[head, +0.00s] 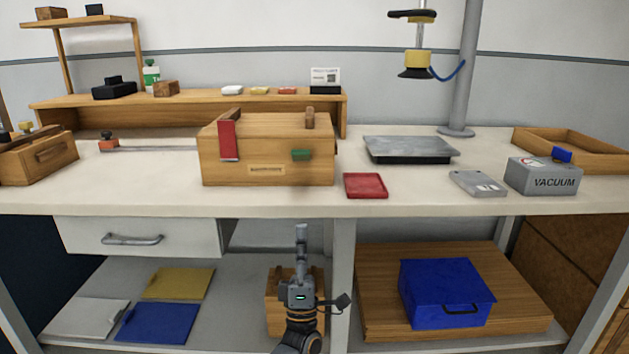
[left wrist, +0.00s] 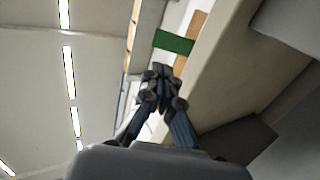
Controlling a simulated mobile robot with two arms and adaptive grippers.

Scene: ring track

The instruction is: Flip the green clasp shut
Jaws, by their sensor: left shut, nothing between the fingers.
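The green clasp (head: 302,154) is a small green piece on the right part of the front face of the wooden box (head: 223,172), below the lid line. It looks short in the head view, and I cannot tell its exact angle. It also shows as a green plate in the left wrist view (left wrist: 173,42), just beyond my fingertips. My left gripper (head: 301,230) is shut and empty in front of the bench, below the clasp in the head picture. Its fingers (left wrist: 160,72) point toward the clasp, with a visible gap. My right gripper is not in view.
A long red clasp (head: 228,140) lies over the box's front left. A wooden peg (head: 310,118) stands on the lid. A red tray (head: 366,186) lies right of the box. The bench's front edge (head: 130,209) lies near my left gripper in the picture.

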